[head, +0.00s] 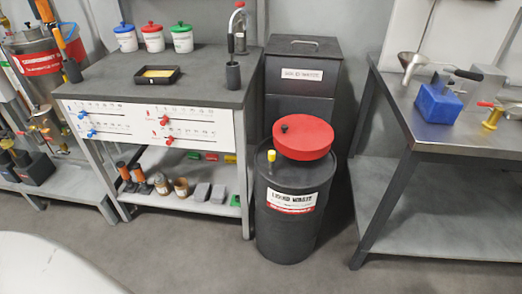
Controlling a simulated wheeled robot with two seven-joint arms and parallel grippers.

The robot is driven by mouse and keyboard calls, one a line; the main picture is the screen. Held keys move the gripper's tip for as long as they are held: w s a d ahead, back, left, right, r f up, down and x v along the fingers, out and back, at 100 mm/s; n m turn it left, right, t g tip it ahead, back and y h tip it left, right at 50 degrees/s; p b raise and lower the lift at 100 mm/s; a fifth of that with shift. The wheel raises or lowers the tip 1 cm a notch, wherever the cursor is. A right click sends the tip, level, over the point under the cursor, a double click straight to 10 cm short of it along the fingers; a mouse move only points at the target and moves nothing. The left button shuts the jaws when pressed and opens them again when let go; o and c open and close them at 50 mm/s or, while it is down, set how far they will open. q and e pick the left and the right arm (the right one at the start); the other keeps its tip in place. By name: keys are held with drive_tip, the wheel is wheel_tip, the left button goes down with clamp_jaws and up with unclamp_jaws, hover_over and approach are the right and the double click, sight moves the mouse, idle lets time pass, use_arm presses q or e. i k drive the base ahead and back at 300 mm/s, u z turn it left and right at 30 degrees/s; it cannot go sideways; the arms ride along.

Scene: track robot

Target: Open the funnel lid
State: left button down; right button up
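The funnel lid (303,137) is a red round disc on top of the black liquid waste drum (290,243). It looks shut and lies flat, overhanging the drum's top toward the right. A small black knob (284,128) stands at the left of its upper face. The funnel under the lid is hidden. A yellow cap (271,156) sits on the drum top, left of the lid. Neither of my grippers shows in the head view.
A black solid waste bin (300,84) stands right behind the drum. A workbench (215,60) with sliders on its front is at left. A metal table (440,138) with a blue block (438,103) is at right. The floor (205,255) before the drum is clear.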

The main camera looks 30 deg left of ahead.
sight(300, 133)
drive_tip(key=u, duration=0.8)
drive_tip(key=i, duration=0.35)
